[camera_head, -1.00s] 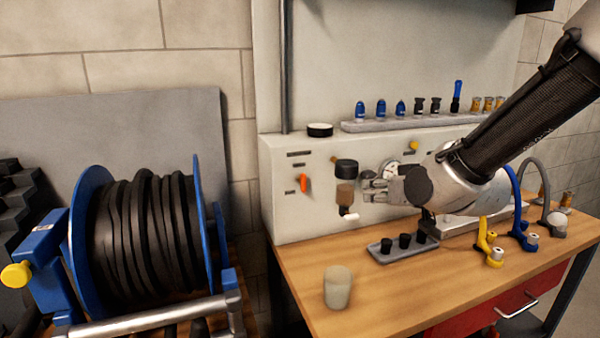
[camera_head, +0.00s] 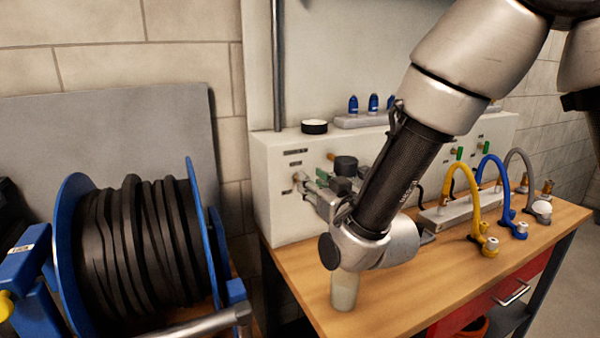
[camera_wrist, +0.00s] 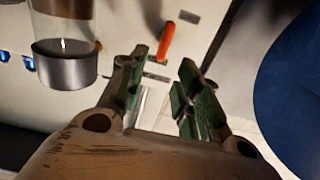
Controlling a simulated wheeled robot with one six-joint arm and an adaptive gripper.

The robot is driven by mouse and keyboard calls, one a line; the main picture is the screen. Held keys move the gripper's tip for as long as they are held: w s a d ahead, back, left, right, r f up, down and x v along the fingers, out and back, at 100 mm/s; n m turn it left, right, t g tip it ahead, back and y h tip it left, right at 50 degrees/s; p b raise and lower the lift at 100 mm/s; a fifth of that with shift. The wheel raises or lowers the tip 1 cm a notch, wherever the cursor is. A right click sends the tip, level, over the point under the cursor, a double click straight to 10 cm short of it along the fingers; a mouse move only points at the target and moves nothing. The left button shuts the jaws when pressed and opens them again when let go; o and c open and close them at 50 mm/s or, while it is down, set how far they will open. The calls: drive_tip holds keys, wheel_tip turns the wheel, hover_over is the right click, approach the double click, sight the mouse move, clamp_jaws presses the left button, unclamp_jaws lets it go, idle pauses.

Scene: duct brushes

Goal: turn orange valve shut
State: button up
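The orange valve handle (camera_wrist: 166,40) shows in the wrist view as a short, tilted orange lever on the pale cabinet face, just beyond my fingertips and in line with the gap between them. In the head view, my gripper (camera_head: 311,188) is at the left of the cabinet front, and I cannot make out the orange lever behind it. In the wrist view, my gripper (camera_wrist: 160,80) is open, with green-padded fingers apart and nothing between them. I cannot tell whether a finger touches the lever.
A clear bowl with a dark cap (camera_wrist: 65,65) hangs close left of my fingers in the wrist view. A blue hose reel (camera_head: 75,235) is at left. Yellow (camera_head: 475,200) and blue (camera_head: 503,195) hoses arch at right.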

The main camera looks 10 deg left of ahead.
drive_tip(key=x, duration=0.6)
drive_tip(key=shift+w+a, duration=0.2)
drive_tip(key=shift+w, duration=0.15)
drive_tip(key=shift+c, duration=0.2)
clamp_jaws()
